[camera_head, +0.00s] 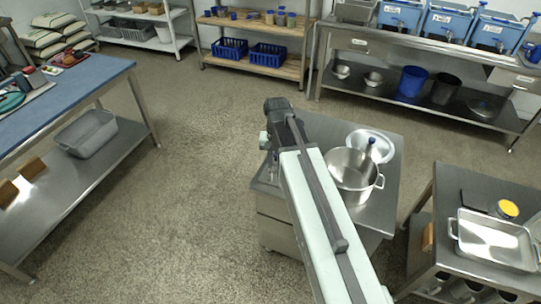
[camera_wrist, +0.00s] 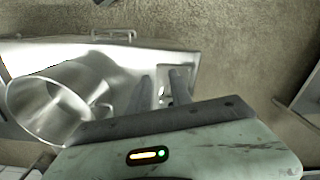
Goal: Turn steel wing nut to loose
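I cannot make out the steel wing nut for sure in either view. A small pale detail (camera_wrist: 162,97) shows between the fingers in the wrist view, too small to identify. My gripper (camera_wrist: 162,84) has its two fingers apart, above a bright steel surface (camera_wrist: 120,62). In the head view my arm reaches forward over the left part of a steel cabinet (camera_head: 277,226), and its dark end hides what lies beneath. A small knob-like shape shows beside that end. Contact with anything cannot be told.
A steel pot (camera_head: 352,185) and a shallow round bowl or lid (camera_head: 381,143) stand on the cabinet, right of my arm. A side table with a metal tray (camera_head: 492,242) is at the right. A blue-topped bench (camera_head: 75,84) is at the left. The floor between is clear.

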